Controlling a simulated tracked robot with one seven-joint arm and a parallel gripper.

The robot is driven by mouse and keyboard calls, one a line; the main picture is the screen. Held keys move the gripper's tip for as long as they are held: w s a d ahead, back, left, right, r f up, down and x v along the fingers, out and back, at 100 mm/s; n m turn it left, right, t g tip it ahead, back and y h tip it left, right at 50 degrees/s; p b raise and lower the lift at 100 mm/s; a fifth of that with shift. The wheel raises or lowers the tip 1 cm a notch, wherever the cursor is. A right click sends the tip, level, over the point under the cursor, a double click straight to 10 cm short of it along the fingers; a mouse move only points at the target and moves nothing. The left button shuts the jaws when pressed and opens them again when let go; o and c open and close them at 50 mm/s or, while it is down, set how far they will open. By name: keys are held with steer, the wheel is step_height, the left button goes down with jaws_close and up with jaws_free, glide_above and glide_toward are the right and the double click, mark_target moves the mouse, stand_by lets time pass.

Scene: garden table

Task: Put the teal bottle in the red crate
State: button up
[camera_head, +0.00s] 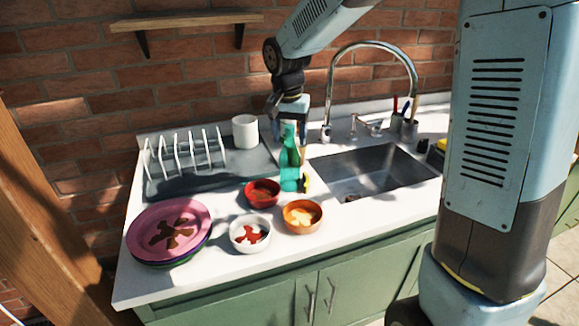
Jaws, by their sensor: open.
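The teal bottle (290,177) stands upright on the white counter, just left of the sink. It has a green upper part and a lighter teal lower part. My gripper (289,122) points down at the top of the bottle and is open. Its fingers overlap the bottle's neck in this view; I cannot tell whether they touch it. No red crate shows in this view.
A red bowl (262,193), a white bowl (250,243) and an orange bowl (301,226) stand in front of the bottle. Stacked plates (140,237) are at left. A drying rack (215,181) with a white cup (245,131) stands behind. The sink (390,168) and faucet (327,100) are right.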

steer(key=shift+f, duration=0.15)
jaws_close()
stand_by(0.5)
